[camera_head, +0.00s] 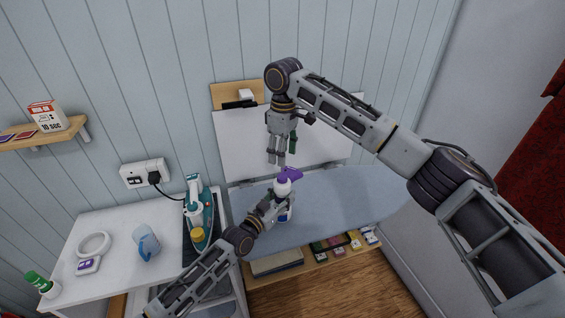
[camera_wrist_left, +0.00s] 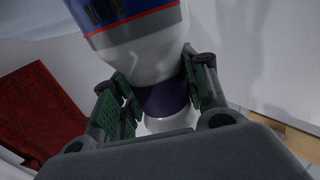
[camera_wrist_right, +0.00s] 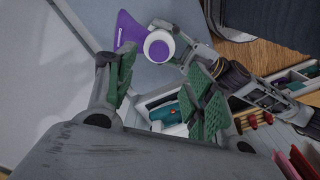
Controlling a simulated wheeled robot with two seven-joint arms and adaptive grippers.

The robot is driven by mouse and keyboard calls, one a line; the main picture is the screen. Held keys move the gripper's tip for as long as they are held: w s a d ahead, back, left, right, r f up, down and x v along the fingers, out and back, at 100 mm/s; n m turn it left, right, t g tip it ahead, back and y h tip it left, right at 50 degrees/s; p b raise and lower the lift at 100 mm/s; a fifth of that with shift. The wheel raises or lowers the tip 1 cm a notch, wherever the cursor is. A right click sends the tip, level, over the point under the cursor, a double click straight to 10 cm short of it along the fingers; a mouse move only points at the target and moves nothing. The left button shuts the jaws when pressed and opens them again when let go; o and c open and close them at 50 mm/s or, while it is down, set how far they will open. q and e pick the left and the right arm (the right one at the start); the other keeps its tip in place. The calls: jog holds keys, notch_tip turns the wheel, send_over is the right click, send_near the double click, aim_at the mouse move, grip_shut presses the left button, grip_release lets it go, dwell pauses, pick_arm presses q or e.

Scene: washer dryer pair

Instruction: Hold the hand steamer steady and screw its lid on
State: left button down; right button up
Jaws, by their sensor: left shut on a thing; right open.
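The hand steamer (camera_head: 284,207) stands upright over the ironing board, a white bottle with a blue and red label and a purple head. In the left wrist view the white body (camera_wrist_left: 145,52) and purple collar (camera_wrist_left: 163,98) show between the fingers. In the right wrist view a round white lid (camera_wrist_right: 159,46) sits at the top beside the purple nozzle (camera_wrist_right: 128,30). I cannot tell how tightly it is seated. My right gripper (camera_head: 277,161) is open, pointing down, empty, a little above the steamer's top.
The blue-grey ironing board (camera_head: 345,200) is mostly clear right of the steamer. Small boxes (camera_head: 340,245) lie on the shelf below the board. A wall panel (camera_head: 240,150) stands behind.

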pick_arm(q)
jog(key=shift+f, duration=0.35)
pick_arm(e)
jog(key=shift+r, duration=1.6)
pick_arm(q)
jog(key=c, duration=1)
grip_release()
jog(key=o, duration=0.3)
jog(key=shift+r, duration=0.1)
jog(key=shift+r, duration=0.15)
jog(key=shift+a, duration=0.1)
jog(key=v, duration=1.2)
pick_arm(e)
jog(key=shift+f, duration=0.1)
